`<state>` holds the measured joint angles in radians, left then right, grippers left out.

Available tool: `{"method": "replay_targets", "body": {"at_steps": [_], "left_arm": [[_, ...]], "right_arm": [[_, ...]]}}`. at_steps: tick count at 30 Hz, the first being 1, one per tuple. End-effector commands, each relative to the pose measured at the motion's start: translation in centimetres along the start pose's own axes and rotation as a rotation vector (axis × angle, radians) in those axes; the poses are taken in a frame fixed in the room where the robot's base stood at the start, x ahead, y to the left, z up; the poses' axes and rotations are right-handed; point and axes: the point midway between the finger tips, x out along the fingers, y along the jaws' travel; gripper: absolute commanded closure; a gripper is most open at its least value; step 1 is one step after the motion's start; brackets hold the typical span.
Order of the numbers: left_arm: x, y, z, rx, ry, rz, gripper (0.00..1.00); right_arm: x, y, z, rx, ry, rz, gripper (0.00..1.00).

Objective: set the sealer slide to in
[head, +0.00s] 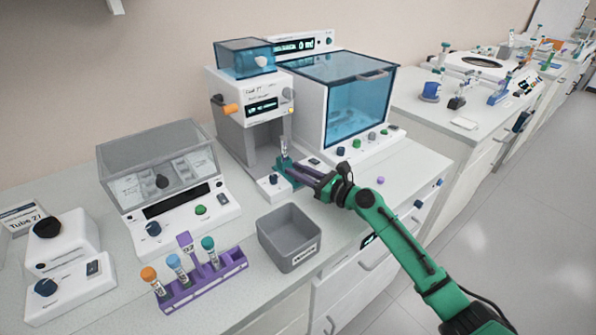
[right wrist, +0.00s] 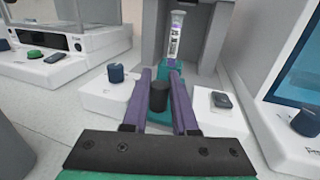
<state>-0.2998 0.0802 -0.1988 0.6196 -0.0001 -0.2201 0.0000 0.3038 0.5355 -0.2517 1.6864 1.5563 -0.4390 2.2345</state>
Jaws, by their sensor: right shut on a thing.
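The sealer (head: 233,130) is a tall white and grey unit with an orange-tipped lever on its left side. Its teal slide (head: 286,185) sits at the foot of the bay and sticks out toward the front; it also shows in the right wrist view (right wrist: 186,72). My left gripper is not in view.
A blue-windowed cabinet (head: 360,105) stands close on the right of the sealer. A grey bin (head: 290,237) is in front. A purple tube rack (head: 205,283) and a clear-lidded machine (head: 160,170) are on the left.

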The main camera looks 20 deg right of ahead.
Motion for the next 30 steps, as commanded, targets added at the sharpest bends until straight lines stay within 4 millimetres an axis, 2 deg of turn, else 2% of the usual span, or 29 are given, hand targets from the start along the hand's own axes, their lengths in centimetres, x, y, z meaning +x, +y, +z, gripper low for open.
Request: {"method": "replay_targets", "body": {"at_steps": [25,30], "left_arm": [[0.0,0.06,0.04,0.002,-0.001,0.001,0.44],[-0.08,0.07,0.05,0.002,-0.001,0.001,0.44]], "right_arm": [[-0.01,-0.01,-0.03,0.0,0.001,0.0,1.0],[0.49,-0.2,0.07,0.0,-0.001,-0.002,1.0]]}}
